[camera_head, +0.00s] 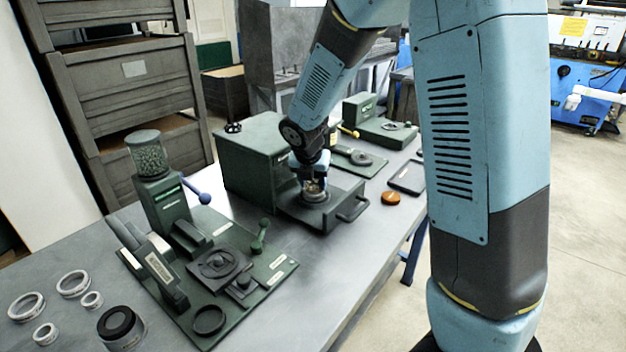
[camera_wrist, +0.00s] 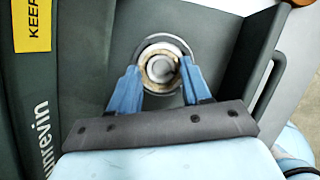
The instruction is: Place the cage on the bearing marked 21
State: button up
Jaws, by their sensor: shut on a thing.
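A brass-coloured ring (camera_wrist: 149,70), which looks like the cage, sits between the two blue fingers of my gripper (camera_wrist: 160,67) in the wrist view. My gripper is shut on it. A pale silver ring (camera_wrist: 166,40) shows around and beyond it, and a pale round part fills its middle. I cannot tell whether the rings touch. In the head view my gripper (camera_head: 314,178) points down over the drawer-like tray (camera_head: 340,215) of the green box machine (camera_head: 250,160). Several silver rings (camera_head: 26,306) lie at the table's left. No number 21 is legible.
The tray has raised walls and a front handle (camera_head: 354,208). An orange-brown disc (camera_head: 390,198) lies right of it. A green press fixture (camera_head: 205,265) stands at left, with a dark cylinder (camera_head: 120,328) near it. The table's front middle is clear.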

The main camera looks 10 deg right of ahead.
jog(key=shift+s+f, duration=0.15)
jog(key=shift+f, duration=0.3)
jog(key=o, duration=1.2)
jog(key=shift+s+d+f, duration=0.1)
jog(key=shift+s+f, duration=0.05)
jog(key=shift+c, duration=0.2)
jog(key=w+v, duration=0.1)
jog(key=v, duration=1.2)
jog(key=s+d+r+m+y, duration=0.1)
jog(key=s+d+r+m, duration=0.7)
jog(key=s+d+m, duration=0.5)
jog(key=s+d+r+m+t, duration=0.1)
jog(key=s+d+m, duration=0.2)
jog(key=s+m, duration=0.8)
jog(key=m, duration=0.7)
jog(key=shift+r+m+y, duration=0.25)
jog(key=shift+m+y, duration=0.05)
jog(key=shift+y, duration=0.1)
